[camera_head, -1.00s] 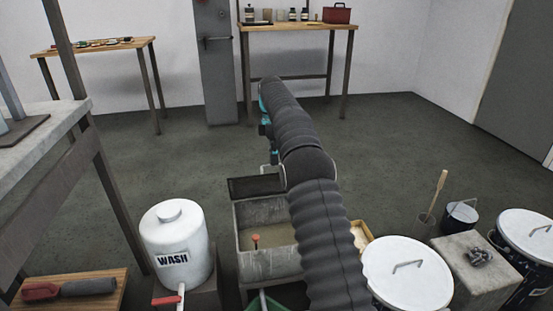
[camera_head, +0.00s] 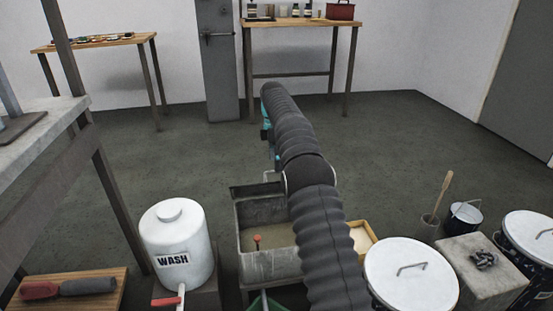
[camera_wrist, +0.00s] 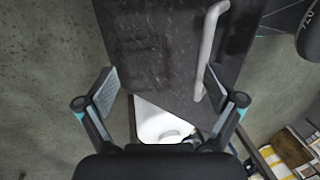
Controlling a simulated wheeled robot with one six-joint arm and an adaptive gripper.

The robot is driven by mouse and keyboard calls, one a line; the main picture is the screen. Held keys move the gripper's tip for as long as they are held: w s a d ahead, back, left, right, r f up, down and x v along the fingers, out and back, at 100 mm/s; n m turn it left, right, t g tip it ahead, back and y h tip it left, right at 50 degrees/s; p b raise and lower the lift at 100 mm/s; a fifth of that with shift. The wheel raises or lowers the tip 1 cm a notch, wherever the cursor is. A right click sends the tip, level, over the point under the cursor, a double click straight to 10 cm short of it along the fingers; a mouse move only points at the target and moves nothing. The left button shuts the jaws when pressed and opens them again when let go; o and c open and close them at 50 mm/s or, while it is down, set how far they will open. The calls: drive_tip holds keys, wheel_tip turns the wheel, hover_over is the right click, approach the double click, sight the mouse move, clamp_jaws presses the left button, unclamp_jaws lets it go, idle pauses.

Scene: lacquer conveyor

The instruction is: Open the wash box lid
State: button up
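The wash box (camera_head: 268,266) is a grey metal tub in the head view, its top open and murky inside. Its dark lid (camera_head: 245,190) stands raised at the far rim, seen almost edge-on. In the wrist view the lid (camera_wrist: 150,45) is a dark panel with a pale bar handle (camera_wrist: 208,50). My gripper (camera_wrist: 160,90) is open, its two fingers wide apart over the lid. The handle's lower end is close beside the right finger; I cannot tell whether they touch. In the head view my arm hides the gripper's fingers and part of the box.
A white WASH container (camera_head: 176,243) stands left of the box. A workbench (camera_head: 40,150) is at left. The floor behind is clear.

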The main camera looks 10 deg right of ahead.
drive_tip(key=shift+s+r, duration=0.25)
drive_tip(key=shift+r, duration=0.3)
drive_tip(key=c, duration=0.5)
drive_tip(key=shift+c, duration=0.2)
drive_tip(key=shift+s+f, duration=0.15)
drive_tip(key=shift+s, duration=0.05)
